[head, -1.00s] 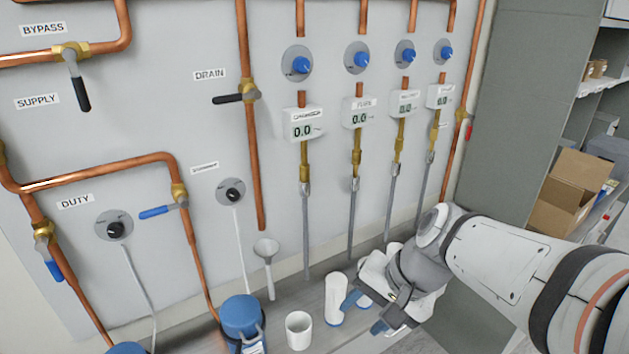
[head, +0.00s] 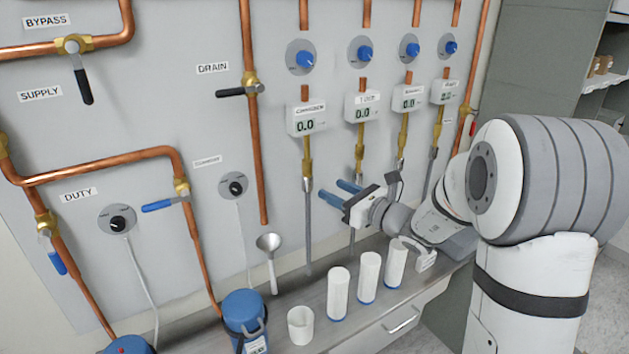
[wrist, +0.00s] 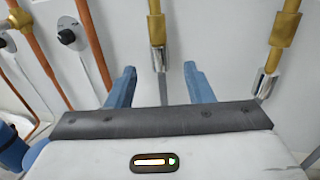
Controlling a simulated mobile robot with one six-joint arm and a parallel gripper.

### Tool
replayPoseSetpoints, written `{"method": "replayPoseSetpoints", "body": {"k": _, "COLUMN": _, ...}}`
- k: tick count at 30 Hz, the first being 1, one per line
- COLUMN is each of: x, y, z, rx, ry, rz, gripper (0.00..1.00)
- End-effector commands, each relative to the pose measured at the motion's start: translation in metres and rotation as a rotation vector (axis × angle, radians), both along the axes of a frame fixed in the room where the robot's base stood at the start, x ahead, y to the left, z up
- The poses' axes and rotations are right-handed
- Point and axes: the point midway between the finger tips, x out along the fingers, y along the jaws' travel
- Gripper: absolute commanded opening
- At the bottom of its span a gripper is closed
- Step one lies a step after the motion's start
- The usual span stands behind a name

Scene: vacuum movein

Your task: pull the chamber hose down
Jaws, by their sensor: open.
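The chamber hose (head: 308,235) is the leftmost grey hose. It hangs straight down from a metal end fitting (head: 307,184) under a brass stem, below the leftmost gauge (head: 306,119), which reads 0.0. My gripper (head: 330,191) is open, its blue fingers pointing at the panel just right of this fitting in the head view. In the wrist view the fitting and hose (wrist: 163,88) appear between the two spread fingers (wrist: 159,68), still beyond them. I see no contact. The hose appears attached at its top.
A second hose with a brass stem (wrist: 285,30) is close right of my gripper. The copper drain pipe (head: 257,170) and a funnel (head: 269,243) are to the left. White cylinders (head: 369,276), a cup (head: 301,325) and a blue-topped vessel (head: 243,311) stand below on the bench.

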Motion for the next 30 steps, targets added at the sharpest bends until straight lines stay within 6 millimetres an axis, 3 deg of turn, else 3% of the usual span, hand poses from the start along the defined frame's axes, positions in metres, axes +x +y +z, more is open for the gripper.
{"method": "replayPoseSetpoints", "body": {"k": 13, "x": 0.041, "y": 0.05, "z": 0.001, "rx": -0.004, "ry": 0.0, "rz": 0.004, "gripper": 0.47}}
{"method": "replayPoseSetpoints", "body": {"k": 25, "x": 0.047, "y": 0.056, "z": 0.0, "rx": -0.004, "ry": -0.002, "rz": 0.003, "gripper": 0.46}}
{"method": "replayPoseSetpoints", "body": {"k": 30, "x": 0.047, "y": 0.056, "z": 0.0, "rx": -0.004, "ry": -0.002, "rz": 0.003, "gripper": 0.33}}
